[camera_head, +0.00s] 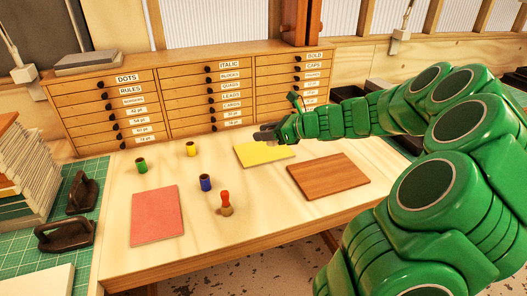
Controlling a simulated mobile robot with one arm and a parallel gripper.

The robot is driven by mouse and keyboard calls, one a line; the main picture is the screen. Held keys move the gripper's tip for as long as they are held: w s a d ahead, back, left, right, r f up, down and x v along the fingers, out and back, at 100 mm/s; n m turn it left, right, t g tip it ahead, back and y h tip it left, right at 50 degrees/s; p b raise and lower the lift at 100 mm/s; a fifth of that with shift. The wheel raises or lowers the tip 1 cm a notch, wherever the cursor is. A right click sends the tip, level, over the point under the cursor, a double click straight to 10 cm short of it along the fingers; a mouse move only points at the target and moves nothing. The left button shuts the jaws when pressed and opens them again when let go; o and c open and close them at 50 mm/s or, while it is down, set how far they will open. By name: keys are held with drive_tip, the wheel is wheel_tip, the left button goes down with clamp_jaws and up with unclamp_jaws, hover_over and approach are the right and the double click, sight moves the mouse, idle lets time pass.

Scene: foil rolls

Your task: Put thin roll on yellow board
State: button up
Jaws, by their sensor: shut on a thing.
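The yellow board (262,153) lies flat on the pale wooden table top, in front of the drawer cabinet. My gripper (264,134) is at the board's back edge in the picture, low over or just behind it. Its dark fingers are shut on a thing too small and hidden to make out. A green roll (142,166), a yellow roll (191,149) and a blue roll (206,183) stand upright on the table to the left. A red-topped piece with a tan base (226,204) stands nearer the front. I cannot tell which piece is the thin roll.
A pink board (157,216) lies front left and a brown board (328,176) lies right of the yellow one. The drawer cabinet (190,95) closes off the back. Stacked sheets (22,165) and dark iron tools (66,234) are at the left.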

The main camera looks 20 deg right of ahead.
drive_tip(key=w, duration=0.2)
hover_over(258, 149)
drive_tip(key=s, duration=0.1)
drive_tip(key=f, duration=0.8)
drive_tip(key=shift+s+f, duration=0.1)
drive_tip(key=shift+s, duration=0.1)
drive_tip(key=shift+w+f, duration=0.65)
drive_tip(key=shift+f, duration=0.15)
drive_tip(key=shift+d+f, duration=0.1)
drive_tip(key=shift+f, duration=1.4)
drive_tip(key=shift+f, duration=0.15)
drive_tip(key=o, duration=1)
